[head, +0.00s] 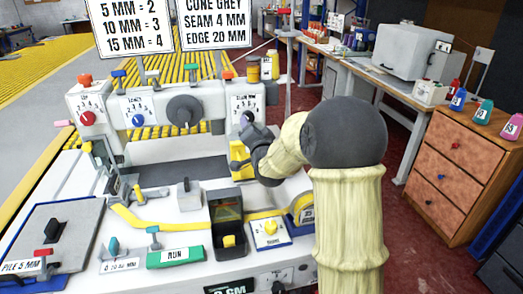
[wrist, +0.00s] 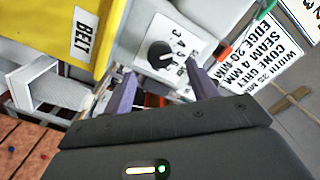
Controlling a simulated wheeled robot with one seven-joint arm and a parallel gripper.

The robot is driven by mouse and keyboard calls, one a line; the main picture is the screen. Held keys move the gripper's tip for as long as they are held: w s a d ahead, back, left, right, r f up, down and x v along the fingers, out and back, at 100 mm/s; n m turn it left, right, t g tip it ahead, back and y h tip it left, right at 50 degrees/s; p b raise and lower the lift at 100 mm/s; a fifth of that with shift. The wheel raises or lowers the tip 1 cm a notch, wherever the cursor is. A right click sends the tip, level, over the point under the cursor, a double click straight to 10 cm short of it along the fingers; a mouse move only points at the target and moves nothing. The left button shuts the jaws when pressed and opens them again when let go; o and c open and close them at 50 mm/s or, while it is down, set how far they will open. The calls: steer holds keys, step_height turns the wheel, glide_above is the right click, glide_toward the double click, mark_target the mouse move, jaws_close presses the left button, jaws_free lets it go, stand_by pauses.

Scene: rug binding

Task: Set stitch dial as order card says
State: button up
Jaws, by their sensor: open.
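A black round dial (wrist: 160,54) sits on a white numbered plate ahead of my gripper (wrist: 162,92) in the wrist view. The open purple fingers stand either side of and short of it, with nothing between them. In the head view, my gripper (head: 247,121) is at the machine's right-hand dial plate (head: 243,102) and partly hides it. The dial's exact setting is too small to read. An order card (head: 214,24) reads cone grey, seam 4 mm, edge 20 mm. Another card (head: 132,27) reads 5 mm = 2, 10 mm = 3, 15 mm = 4.
A red dial (head: 87,118), a blue dial (head: 138,120) and a large grey wheel (head: 184,111) line the machine front to the left. A yellow cover marked BELT (wrist: 60,45) is close at left in the wrist view. Several levers stand on the bed.

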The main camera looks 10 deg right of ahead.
steer(key=s+b, duration=0.1)
steer(key=s, duration=1)
steer(key=shift+s, duration=0.15)
